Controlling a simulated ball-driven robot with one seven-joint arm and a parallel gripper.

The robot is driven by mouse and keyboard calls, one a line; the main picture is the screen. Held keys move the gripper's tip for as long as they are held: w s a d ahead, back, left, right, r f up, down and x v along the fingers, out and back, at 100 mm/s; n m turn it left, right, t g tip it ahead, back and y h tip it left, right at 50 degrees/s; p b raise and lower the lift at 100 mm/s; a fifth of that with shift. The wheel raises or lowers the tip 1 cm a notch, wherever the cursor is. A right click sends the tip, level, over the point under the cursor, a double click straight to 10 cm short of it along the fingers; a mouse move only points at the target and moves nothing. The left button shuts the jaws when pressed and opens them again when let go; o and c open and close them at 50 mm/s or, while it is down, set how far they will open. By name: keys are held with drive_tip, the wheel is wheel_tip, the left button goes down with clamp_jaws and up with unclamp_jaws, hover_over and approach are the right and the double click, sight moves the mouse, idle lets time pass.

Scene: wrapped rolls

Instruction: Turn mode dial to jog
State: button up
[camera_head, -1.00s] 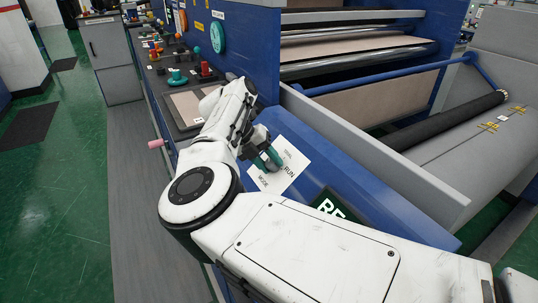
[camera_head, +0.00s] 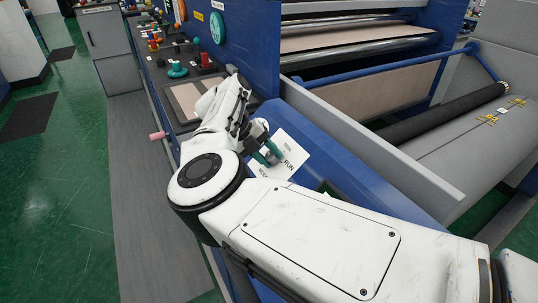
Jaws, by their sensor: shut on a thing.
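The mode dial's white label plate (camera_head: 291,148) lies on the blue sloping panel of the machine, with "RUN" readable at its right side and "MODE" partly readable at its lower edge. My gripper (camera_head: 268,155) is over the left part of this plate, with teal fingers pointing down at it. The fingers are shut on the dial, which they hide almost wholly. The dial's pointer direction and the jog mark cannot be made out. My white arm reaches in from the lower right and bends at a large round joint left of the panel.
A grey rail (camera_head: 375,140) runs along the panel's right side, near the rollers. A teal knob (camera_head: 177,69) and a red knob (camera_head: 205,59) stand on the console behind. A pink handle (camera_head: 157,136) sticks out left. Green floor (camera_head: 60,200) lies open at left.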

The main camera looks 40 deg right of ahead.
drive_tip(key=o, duration=1)
drive_tip(key=shift+w, duration=0.1)
drive_tip(key=shift+o, duration=0.2)
drive_tip(key=shift+r, duration=0.1)
drive_tip(key=b+v, duration=0.1)
drive_tip(key=v, duration=0.9)
drive_tip(key=shift+w+a+r, duration=0.2)
drive_tip(key=shift+w, duration=0.05)
